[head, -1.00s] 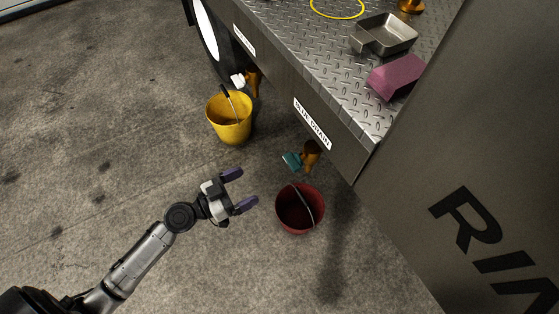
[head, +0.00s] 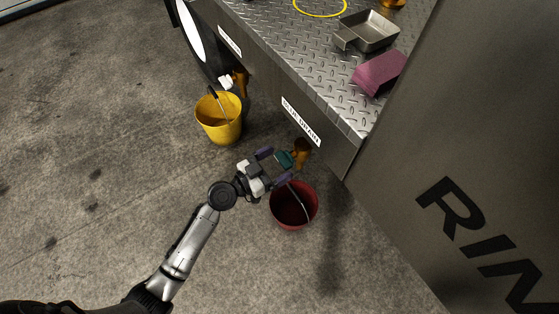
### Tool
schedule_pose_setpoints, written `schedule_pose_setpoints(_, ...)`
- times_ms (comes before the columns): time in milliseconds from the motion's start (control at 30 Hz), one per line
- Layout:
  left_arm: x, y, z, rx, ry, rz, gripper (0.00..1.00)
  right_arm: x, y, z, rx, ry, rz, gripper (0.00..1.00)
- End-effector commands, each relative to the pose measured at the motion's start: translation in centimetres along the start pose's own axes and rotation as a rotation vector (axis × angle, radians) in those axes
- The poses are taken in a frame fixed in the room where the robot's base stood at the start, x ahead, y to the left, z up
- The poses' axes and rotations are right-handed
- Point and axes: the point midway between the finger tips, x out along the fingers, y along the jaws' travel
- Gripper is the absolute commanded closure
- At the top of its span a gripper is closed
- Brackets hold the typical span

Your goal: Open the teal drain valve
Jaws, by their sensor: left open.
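The teal valve handle (head: 285,160) sticks out from a brass valve body (head: 301,150) under the edge of the metal deck, below a white label that seems to read "BLUE DRAIN" (head: 301,121). My left gripper (head: 273,167) is open, with its purple fingertips on either side of the teal handle. Whether the fingers touch the handle cannot be told. A red bucket (head: 289,222) stands on the floor just below the valve and gripper. My right gripper is not in view.
A yellow bucket (head: 222,130) stands to the left, beneath another brass valve with a white handle (head: 226,82). On the diamond-plate deck (head: 290,60) lie a metal pan (head: 367,31) and a pink block (head: 379,73). A large grey panel (head: 450,130) closes off the right. The concrete floor at left is clear.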

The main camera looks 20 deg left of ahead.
Motion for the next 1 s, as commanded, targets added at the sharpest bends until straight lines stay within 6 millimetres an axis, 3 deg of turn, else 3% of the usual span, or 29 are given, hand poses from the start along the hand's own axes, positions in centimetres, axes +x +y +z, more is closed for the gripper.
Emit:
schedule_pose_setpoints(200,1.18,0.00,-0.01,-0.001,0.000,0.000,0.11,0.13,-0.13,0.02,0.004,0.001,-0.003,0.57)
schedule_pose_setpoints(533,1.32,-0.01,-0.03,0.000,0.000,0.000,0.11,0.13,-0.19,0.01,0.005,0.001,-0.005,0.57)
schedule_pose_setpoints(1000,1.29,-0.01,-0.02,0.000,0.000,0.000,0.56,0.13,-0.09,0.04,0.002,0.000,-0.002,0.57)
